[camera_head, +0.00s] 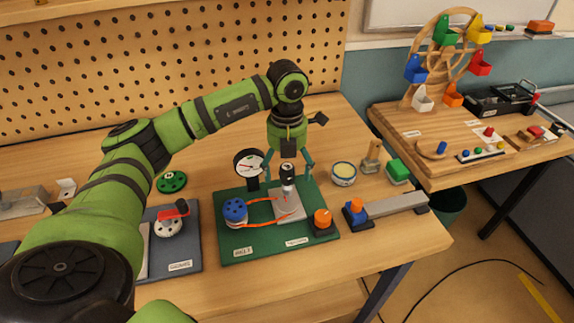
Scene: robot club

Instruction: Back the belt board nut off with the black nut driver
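The green belt board (262,248) lies on the wooden table, with a blue pulley (235,211), an orange pulley (323,218), an orange belt and a grey plate (292,208). The black nut driver (287,172) stands upright over the grey plate, its silver lower part pointing down. The nut is hidden or too small to make out. My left gripper (287,171) points down from above. Its teal fingers are spread on either side of the driver's black handle, with a gap showing on both sides. My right gripper is not in view.
A dial gauge (249,163) stands behind the board. A round tin (343,173), a green block (397,170) and a grey bar piece (395,205) lie to the right. A dark board (185,258) lies left. The table's right front edge is close to the bar piece.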

